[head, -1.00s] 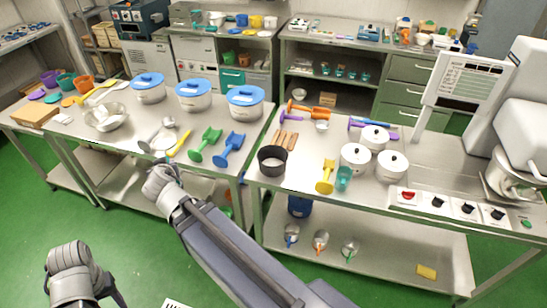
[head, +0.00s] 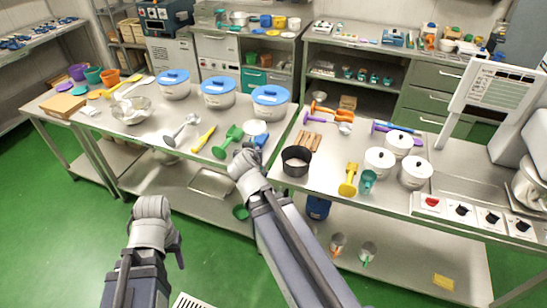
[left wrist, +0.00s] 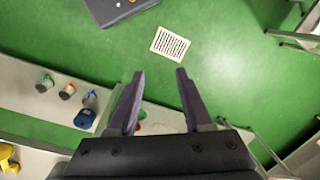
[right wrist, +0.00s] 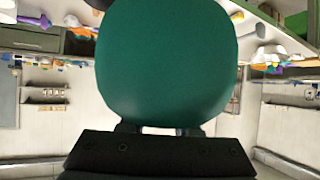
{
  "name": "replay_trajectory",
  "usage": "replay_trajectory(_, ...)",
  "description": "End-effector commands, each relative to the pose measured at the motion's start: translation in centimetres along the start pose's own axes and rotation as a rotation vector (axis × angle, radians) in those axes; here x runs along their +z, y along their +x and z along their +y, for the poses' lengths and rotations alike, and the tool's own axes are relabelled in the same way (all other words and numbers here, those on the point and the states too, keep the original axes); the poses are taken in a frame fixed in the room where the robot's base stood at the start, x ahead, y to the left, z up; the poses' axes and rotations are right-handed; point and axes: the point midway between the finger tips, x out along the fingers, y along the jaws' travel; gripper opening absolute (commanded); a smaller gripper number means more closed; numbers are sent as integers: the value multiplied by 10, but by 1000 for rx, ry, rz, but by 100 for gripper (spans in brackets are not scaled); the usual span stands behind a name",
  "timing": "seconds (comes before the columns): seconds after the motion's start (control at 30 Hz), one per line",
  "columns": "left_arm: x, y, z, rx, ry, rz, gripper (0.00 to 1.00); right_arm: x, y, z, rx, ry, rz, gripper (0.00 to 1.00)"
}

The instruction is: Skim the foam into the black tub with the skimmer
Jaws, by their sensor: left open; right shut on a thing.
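My right gripper (head: 246,152) is over the front edge of the left table and shut on what seems to be the skimmer. Its round head (head: 255,128) looks white from above in the head view. In the right wrist view a large teal disc (right wrist: 165,60) fills the middle and hides the fingertips. The black tub (head: 297,160) stands on the right table near its left front corner, right of the right gripper, with something pale inside. A metal bowl (head: 131,110) stands on the left table; whether it holds foam I cannot tell. My left gripper (left wrist: 158,80) is open and empty above the floor.
A green scoop (head: 228,140), a blue scoop (head: 261,142) partly hidden, a yellow tool (head: 203,139) and a metal ladle (head: 182,130) lie on the left table. Blue-lidded pots (head: 217,92) stand behind. A yellow scoop (head: 348,180) and white pots (head: 379,162) are right of the tub.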

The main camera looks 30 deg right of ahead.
Motion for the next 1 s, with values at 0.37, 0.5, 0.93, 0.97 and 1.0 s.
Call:
replay_trajectory(0.37, -2, 38, 3, -1, 3, 0, 50, 33, 20, 0, -1, 0, 0, 0)
replay_trajectory(0.5, -3, 55, 5, -1, 4, 0, 50, 47, 29, 0, -1, 0, 0, 0)
replay_trajectory(0.93, -5, 86, 8, -2, 7, 0, 76, 62, 70, 2, 111, 68, -16, 0)
replay_trajectory(0.97, -5, 88, 8, -2, 7, 0, 79, 60, 79, 4, 152, 92, -21, 0)
replay_trajectory(1.0, -5, 90, 8, -2, 7, 0, 80, 57, 89, 7, 212, 130, -25, 0)
